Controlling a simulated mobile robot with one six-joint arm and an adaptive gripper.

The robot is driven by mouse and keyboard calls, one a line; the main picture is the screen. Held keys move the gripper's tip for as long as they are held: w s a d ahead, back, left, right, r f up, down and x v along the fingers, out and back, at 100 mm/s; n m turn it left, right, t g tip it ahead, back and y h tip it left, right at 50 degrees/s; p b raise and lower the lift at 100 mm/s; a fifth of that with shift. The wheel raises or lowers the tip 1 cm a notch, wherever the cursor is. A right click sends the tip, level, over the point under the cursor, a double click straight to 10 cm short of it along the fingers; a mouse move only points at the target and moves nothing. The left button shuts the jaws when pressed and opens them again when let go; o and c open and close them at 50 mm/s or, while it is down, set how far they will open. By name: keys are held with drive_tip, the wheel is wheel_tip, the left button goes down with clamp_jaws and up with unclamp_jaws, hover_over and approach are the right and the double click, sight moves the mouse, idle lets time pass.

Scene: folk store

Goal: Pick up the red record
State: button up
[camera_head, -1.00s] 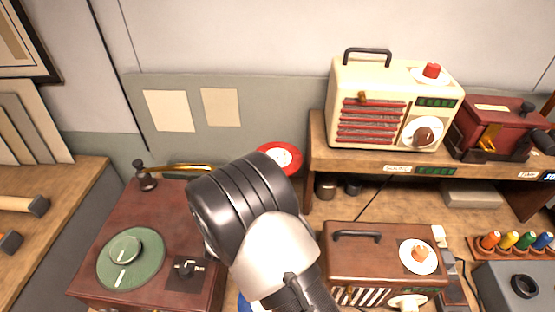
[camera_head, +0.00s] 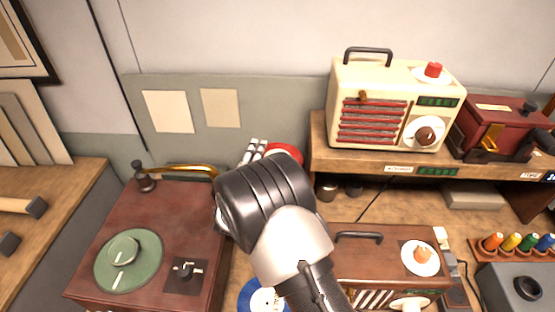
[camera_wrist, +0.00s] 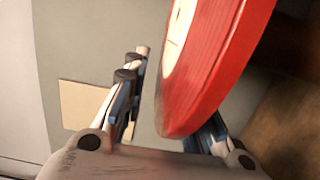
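The red record (camera_head: 287,152) stands near the back wall, left of the wooden shelf. My arm hides most of it in the head view. In the wrist view the red record (camera_wrist: 215,65) looms large and tilted, its lower edge between my fingers. My gripper (camera_wrist: 172,95) is open, with the left finger apart from the record's pale-centred face. The right finger lies behind or beside the record, partly hidden. Whether it touches the record I cannot tell. In the head view my gripper (camera_head: 255,150) shows only as a pale finger beside the record.
A dark red turntable (camera_head: 150,225) with a green platter stands at left. A blue record (camera_head: 262,300) lies below my arm. A brown radio (camera_head: 385,250) is at right, under the shelf (camera_head: 350,160) that bears a cream radio (camera_head: 392,105). The wall is close behind the record.

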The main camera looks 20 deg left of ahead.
clamp_jaws()
idle(0.5)
